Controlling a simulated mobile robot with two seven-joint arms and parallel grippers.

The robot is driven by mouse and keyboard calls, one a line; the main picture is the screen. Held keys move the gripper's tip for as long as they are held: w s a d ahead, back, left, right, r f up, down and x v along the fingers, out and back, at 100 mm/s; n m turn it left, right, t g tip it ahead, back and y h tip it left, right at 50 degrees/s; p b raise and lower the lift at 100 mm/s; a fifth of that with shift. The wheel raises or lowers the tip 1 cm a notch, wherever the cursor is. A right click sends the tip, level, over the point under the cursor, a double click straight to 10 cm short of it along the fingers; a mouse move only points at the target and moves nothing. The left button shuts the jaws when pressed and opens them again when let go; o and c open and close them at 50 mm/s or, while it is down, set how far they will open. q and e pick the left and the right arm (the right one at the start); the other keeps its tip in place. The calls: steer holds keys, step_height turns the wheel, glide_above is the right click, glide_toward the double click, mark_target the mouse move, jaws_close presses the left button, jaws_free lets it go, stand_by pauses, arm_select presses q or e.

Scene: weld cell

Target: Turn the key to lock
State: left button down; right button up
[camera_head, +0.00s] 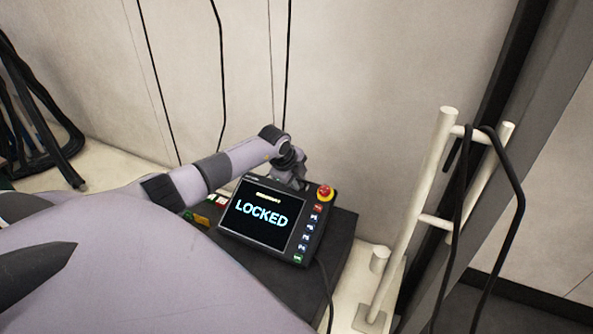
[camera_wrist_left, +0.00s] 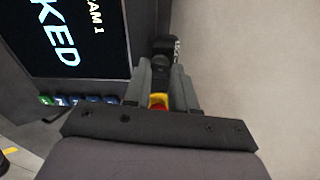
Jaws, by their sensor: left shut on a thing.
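The black teach pendant (camera_head: 268,220) is propped at a tilt on a dark box, and its screen reads "LOCKED" in the head view. In the left wrist view the pendant (camera_wrist_left: 140,45) fills the upper left. My left gripper (camera_head: 291,168) is at the pendant's far top edge, reached from behind. Its two grey fingers (camera_wrist_left: 162,75) are shut on a small dark piece between them, which I take to be the key; it is mostly hidden by the fingers. The red and yellow stop button (camera_head: 324,192) is at the pendant's top right corner. My right gripper is out of view.
The dark box (camera_head: 338,262) stands on a pale surface close to the wall. A white pipe frame (camera_head: 412,215) with a black cable hung over it stands at the right. The pendant's cable (camera_head: 327,285) runs down its right side. Black cables hang along the wall.

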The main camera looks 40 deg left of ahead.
arm_select(q)
steer(key=shift+n+p, duration=0.45)
steer(key=shift+n, duration=0.35)
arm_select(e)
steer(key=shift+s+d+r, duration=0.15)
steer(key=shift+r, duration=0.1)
arm_select(q)
steer(key=c, duration=0.9)
jaws_free()
steer(key=shift+r, duration=0.1)
steer(key=shift+s+r, duration=0.15)
steer(key=shift+r, duration=0.1)
steer(key=shift+p+v, duration=0.85)
steer(key=shift+v, duration=2.35)
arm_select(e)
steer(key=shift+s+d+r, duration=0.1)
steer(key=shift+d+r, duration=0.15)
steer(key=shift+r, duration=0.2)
